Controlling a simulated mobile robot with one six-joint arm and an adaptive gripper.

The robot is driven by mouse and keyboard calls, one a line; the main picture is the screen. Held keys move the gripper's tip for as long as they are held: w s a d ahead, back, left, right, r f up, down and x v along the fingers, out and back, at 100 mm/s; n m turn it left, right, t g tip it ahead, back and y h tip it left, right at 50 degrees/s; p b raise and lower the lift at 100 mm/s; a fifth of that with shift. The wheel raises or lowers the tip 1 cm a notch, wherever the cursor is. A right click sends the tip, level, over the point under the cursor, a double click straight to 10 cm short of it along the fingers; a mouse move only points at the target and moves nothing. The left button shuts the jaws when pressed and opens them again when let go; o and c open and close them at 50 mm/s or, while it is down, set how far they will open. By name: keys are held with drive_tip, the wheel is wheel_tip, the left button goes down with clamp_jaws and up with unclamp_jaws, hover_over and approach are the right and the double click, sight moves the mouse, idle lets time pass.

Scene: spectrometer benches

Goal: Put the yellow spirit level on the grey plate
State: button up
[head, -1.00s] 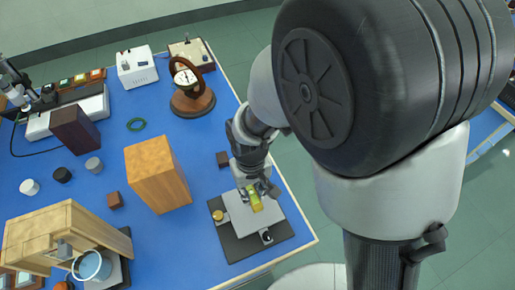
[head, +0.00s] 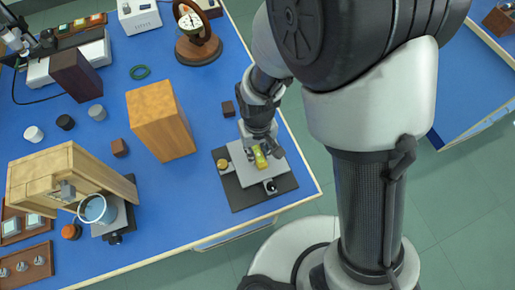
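The plate is the light grey top of a stage on a dark base, near the bench's front right corner. My gripper (head: 261,152) points down with its fingers around the level. Whether the fingers press on it is too small to tell. The gripper covers part of the plate's far edge.
A tall wooden block (head: 160,122) stands left of the stage. A small dark block (head: 228,108) lies behind it. A gauge on a round wooden base (head: 198,48) is farther back. A wooden cabinet (head: 72,180) stands at left. The bench's right edge is close to the stage.

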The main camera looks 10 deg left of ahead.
sight(257, 152)
drive_tip(key=o, duration=0.4)
drive_tip(key=shift+c, duration=0.2)
wheel_tip(257, 152, up, 12)
drive_tip(key=p, duration=0.5)
drive_tip(key=d+r+m+t, duration=0.2)
drive_tip(key=d+r, duration=0.8)
drive_tip(key=r, duration=0.2)
drive_tip(key=s+d+r+m+t, duration=0.2)
drive_tip(key=s+d+r+m, duration=0.2)
drive_tip(key=s+d+r, duration=0.3)
drive_tip(key=s+d, duration=0.2)
drive_tip(key=d, duration=0.1)
drive_tip(key=shift+s+d+r+t, duration=0.2)
drive_tip(key=shift+d+r+t, duration=0.05)
drive_tip(key=shift+t, duration=0.05)
drive_tip(key=shift+a, duration=0.1)
